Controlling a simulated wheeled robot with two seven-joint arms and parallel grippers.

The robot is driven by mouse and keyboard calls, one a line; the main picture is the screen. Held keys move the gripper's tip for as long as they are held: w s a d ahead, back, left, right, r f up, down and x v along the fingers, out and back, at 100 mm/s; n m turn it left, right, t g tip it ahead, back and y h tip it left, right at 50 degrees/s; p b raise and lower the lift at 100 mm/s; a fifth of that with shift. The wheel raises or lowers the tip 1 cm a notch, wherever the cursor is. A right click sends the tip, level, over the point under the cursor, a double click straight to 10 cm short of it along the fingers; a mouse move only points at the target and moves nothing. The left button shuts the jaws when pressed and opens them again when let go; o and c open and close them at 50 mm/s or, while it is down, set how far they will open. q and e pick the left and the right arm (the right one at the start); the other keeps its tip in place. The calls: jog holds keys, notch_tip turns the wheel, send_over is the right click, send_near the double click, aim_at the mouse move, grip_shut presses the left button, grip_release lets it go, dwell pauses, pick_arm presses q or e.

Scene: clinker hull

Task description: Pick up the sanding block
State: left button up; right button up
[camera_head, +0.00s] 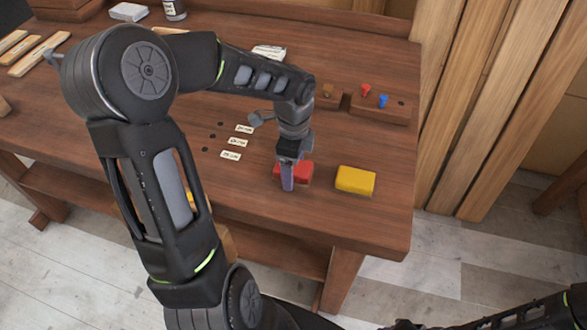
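Two small blocks lie near the front right of the wooden workbench (330,225), a yellow block (355,180) and a red block (304,172). I cannot tell for certain which is the sanding block. My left gripper (287,178) points down at the red block and covers its left part. Whether its fingers are open or shut on the red block is hidden at this angle. The yellow block lies apart, just right of the gripper. My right arm shows only at the bottom right edge, and its gripper cannot be made out.
A wooden rack (375,107) with a red and a blue peg stands at the back right. Small white labels (238,142) lie beside holes left of the gripper. Wooden strips (38,54) lie at the far left. The bench top right of the yellow block is clear.

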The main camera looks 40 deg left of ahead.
pick_arm(q)
jog(key=shift+c, duration=0.6)
jog(key=c, duration=1.5)
notch_tip(320, 180, up, 10)
jog(key=shift+r+b, duration=0.1)
jog(key=shift+b, duration=0.45)
jog(key=o, duration=1.1)
jog(key=shift+c, duration=0.2)
jog(key=c, duration=0.6)
jog(key=shift+d, duration=0.1)
jog(key=shift+c, duration=0.2)
